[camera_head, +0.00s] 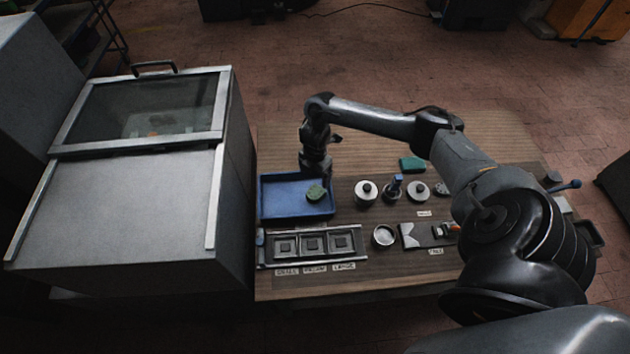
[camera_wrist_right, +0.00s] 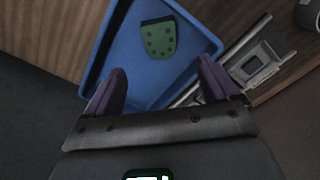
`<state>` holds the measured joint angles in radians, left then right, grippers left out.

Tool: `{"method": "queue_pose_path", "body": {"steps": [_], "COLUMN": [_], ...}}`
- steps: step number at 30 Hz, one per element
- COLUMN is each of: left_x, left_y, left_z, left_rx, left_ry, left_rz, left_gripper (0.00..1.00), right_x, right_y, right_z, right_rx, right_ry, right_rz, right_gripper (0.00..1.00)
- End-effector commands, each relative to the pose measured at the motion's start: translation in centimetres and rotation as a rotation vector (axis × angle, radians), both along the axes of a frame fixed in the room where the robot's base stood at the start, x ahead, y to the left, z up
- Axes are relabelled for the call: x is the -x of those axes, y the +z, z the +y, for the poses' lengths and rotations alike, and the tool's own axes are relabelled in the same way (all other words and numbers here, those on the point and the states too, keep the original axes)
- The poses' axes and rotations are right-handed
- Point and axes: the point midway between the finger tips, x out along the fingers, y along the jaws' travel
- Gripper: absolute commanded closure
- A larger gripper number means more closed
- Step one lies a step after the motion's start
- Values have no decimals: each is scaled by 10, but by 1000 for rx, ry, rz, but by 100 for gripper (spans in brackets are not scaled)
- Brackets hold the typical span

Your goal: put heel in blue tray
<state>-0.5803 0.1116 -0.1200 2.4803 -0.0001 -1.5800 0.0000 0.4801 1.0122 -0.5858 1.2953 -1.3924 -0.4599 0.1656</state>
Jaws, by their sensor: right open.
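The green heel (camera_head: 316,192) lies inside the blue tray (camera_head: 270,212) at its right part, on the tray floor. In the right wrist view the heel (camera_wrist_right: 160,38) shows its rounded end and several dark holes, and the blue tray (camera_wrist_right: 95,68) surrounds it. My right gripper (camera_head: 318,178) is above the tray, beside and above the heel. In the right wrist view its two fingers (camera_wrist_right: 160,82) are spread with nothing between them, and the heel lies beyond the tips. My left gripper is not in view.
A labelled three-slot holder (camera_head: 313,244) stands in front of the tray. Lidded tins (camera_head: 366,194), an open cup (camera_head: 384,236) and a green block (camera_head: 412,163) are to the right. A large metal cabinet with a glass lid (camera_head: 145,108) stands left.

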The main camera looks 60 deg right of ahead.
Motion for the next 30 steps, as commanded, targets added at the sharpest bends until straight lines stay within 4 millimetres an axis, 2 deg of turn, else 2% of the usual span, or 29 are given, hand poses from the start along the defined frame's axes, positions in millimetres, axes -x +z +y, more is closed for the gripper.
{"method": "queue_pose_path", "body": {"steps": [4, 7, 8, 11, 12, 15, 18, 21, 24, 27, 30], "left_x": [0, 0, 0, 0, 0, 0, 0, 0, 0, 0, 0], "left_y": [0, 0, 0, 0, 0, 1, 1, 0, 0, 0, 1], "left_z": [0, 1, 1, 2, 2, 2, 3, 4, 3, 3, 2], "left_rx": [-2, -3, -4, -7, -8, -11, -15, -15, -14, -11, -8], "left_ry": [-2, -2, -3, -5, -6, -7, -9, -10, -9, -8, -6], "left_rz": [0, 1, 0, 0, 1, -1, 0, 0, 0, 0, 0], "left_gripper": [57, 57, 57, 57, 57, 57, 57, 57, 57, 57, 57], "right_x": [-4, -12, -15, -19, -18, -7, 15, 44, 78, 108, 130], "right_y": [-3, -20, -26, -42, -44, -29, 0, 29, 52, 67, 77], "right_z": [21, 64, 81, 158, 193, 266, 305, 314, 308, 297, 290], "right_rx": [-3, -14, -20, -56, -78, -136, -181, -206, -213, -212, -208], "right_ry": [26, 60, 69, 71, 45, -91, -315, -569, -806, -991, -1115], "right_rz": [-28, -90, -118, -236, -292, -413, -473, -467, -416, -352, -299], "right_gripper": [12, 12, 12, 12, 12, 12, 12, 12, 12, 12, 12]}}
